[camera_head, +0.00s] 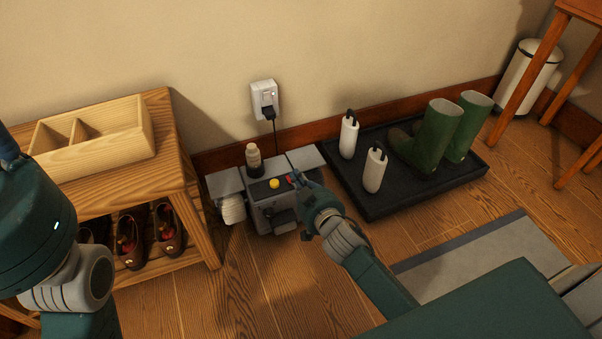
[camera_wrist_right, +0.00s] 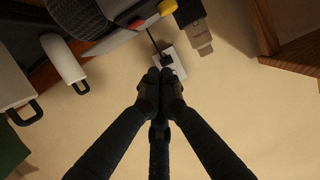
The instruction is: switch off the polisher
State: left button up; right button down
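The polisher (camera_head: 265,213) is a grey machine on the floor against the wall, with a pale brush roll at its left side. A yellow button (camera_head: 274,183) and a red switch (camera_head: 290,179) sit on its top; the wrist view also shows the yellow button (camera_wrist_right: 167,7) and the red switch (camera_wrist_right: 135,25). My right gripper (camera_head: 296,178) is at the polisher's right top edge, close to the red switch. In the wrist view its fingers (camera_wrist_right: 160,76) are together and empty; contact with the switch cannot be told. My left arm shows at the left, its gripper out of view.
A wall outlet (camera_head: 264,97) holds a plug with a cord running down. A black tray (camera_head: 377,207) with green boots (camera_head: 440,135) and two white cylinders lies to the right. A wooden bench (camera_head: 180,157) with an open box (camera_head: 95,150) and shoes stands left.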

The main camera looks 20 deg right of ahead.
jog(key=shift+p+v, duration=0.35)
jog(key=shift+v, duration=1.1)
jog(key=shift+w+r, duration=0.1)
jog(key=shift+r, duration=0.1)
